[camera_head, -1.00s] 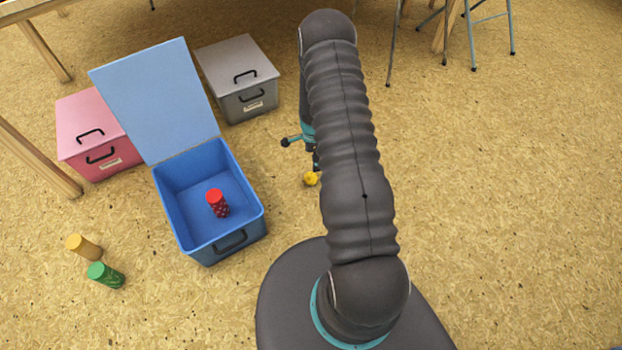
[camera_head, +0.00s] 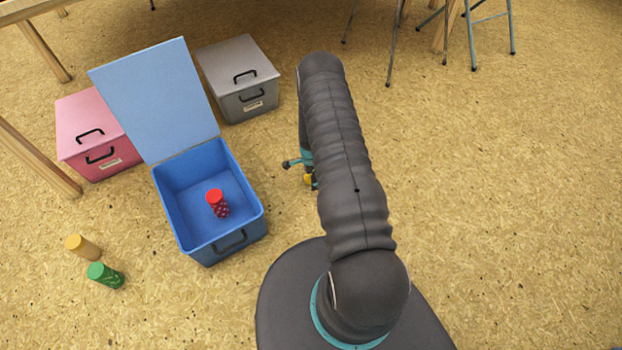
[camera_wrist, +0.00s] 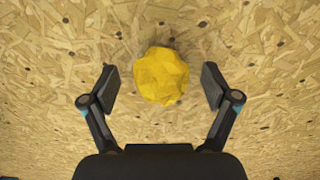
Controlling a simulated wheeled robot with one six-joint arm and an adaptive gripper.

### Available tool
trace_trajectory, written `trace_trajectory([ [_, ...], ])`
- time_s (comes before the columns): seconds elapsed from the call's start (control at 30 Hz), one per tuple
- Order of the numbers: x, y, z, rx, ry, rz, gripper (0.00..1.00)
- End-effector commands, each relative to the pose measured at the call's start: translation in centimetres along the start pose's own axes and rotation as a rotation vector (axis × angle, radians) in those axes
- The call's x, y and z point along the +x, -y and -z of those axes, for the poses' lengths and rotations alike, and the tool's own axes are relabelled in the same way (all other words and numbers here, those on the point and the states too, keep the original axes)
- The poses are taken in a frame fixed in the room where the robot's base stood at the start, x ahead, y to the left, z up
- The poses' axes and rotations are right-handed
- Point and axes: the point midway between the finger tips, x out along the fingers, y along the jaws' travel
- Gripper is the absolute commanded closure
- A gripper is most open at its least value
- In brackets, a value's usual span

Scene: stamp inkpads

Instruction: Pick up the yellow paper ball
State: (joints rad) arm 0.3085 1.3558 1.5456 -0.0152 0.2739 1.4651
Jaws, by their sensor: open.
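The yellow paper ball (camera_wrist: 161,76) is a crumpled round lump on the floor. In the wrist view it sits between the two fingertips of my gripper (camera_wrist: 160,88), with a gap on each side. The fingers are open and do not touch it. In the head view only a small part of the ball (camera_head: 308,179) shows beside my arm, close to the gripper. Most of my gripper is hidden behind my arm there.
An open blue box (camera_head: 252,199) holding a red stamp (camera_head: 217,203) stands left of my arm. A pink box (camera_head: 88,118) and a grey box (camera_head: 237,75) are behind it. Yellow (camera_head: 82,247) and green (camera_head: 105,275) stamps lie at left.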

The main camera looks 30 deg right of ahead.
Motion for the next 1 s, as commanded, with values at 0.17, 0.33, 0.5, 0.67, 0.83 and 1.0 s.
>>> trace_trajectory([
  [0.17, 0.22, 0.04, 0.02, 0.000, 0.000, 0.001, 0.13],
  [0.33, 0.22, 0.03, 0.02, 0.000, 0.000, 0.001, 0.29],
  [0.5, 0.21, 0.02, 0.02, 0.000, 0.000, 0.000, 0.54],
  [0.67, 0.21, 0.02, 0.02, 0.000, 0.000, 0.000, 0.54],
  [0.83, 0.14, 0.02, 0.02, 0.000, 0.000, 0.000, 0.54],
  [1.0, -0.60, 0.01, 0.02, 0.000, 0.000, 0.001, 0.54],
])
